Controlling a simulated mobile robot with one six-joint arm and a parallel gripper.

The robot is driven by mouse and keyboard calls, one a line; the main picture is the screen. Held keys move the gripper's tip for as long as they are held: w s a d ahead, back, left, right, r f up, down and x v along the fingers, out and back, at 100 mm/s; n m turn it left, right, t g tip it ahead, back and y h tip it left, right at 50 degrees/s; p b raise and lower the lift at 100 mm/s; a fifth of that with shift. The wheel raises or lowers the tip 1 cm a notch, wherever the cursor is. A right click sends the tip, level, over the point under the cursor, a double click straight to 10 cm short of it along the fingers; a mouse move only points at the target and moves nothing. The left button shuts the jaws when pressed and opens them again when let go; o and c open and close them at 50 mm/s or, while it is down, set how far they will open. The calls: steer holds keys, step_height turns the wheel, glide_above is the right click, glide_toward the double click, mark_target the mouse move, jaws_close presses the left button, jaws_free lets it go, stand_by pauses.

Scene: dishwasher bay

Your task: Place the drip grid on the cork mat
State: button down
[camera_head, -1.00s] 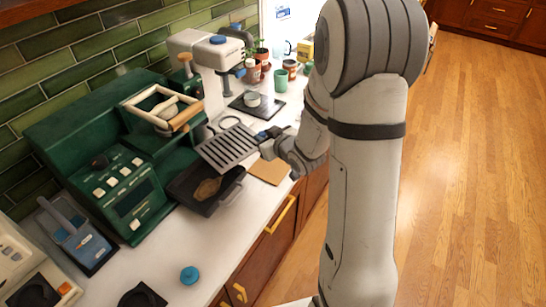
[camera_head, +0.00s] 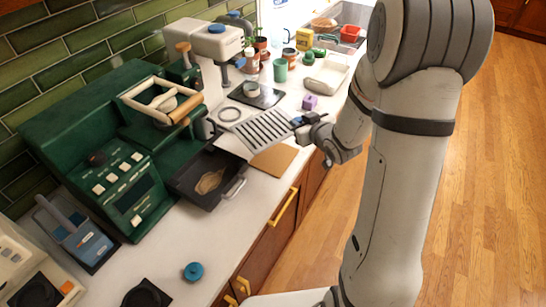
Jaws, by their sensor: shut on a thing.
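The drip grid (camera_head: 262,131) is a grey slotted metal plate. My gripper (camera_head: 297,123) is shut on its right edge and holds it tilted above the counter. The cork mat (camera_head: 275,160) is a flat tan square lying on the counter near the front edge, just below and in front of the grid in the picture. The grid's lower edge appears close to the mat's back left side; the height between them is hard to tell. The fingertips are small and partly hidden by the grid.
A black tray (camera_head: 207,180) with a tan patch sits left of the mat by the green coffee machine (camera_head: 110,150). Behind are a white machine (camera_head: 205,45), a dark scale-like plate (camera_head: 254,97), a purple block (camera_head: 309,102) and a green cup (camera_head: 280,70). A blue knob (camera_head: 193,271) lies in front.

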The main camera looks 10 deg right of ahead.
steer(key=shift+w+f+b, duration=0.3)
steer(key=shift+w+b, duration=0.15)
steer(key=shift+b, duration=0.2)
steer(key=w+d+f+n+g+y+b, duration=0.1)
steer(key=f+b, duration=0.3)
steer(key=b, duration=0.1)
steer(key=w+d+f+n+g+y+b, duration=0.1)
steer(key=w+f+n+y+b, duration=0.1)
steer(key=f+b, duration=0.2)
steer(key=w+d+f+n+y+b, duration=0.1)
steer(key=f+y+b, duration=0.1)
steer(key=f+b, duration=0.3)
steer(key=shift+w+n+g+b, duration=0.2)
steer(key=shift+n+g+b, duration=0.2)
steer(key=shift+b, duration=0.1)
steer(key=c, duration=1.2)
jaws_free()
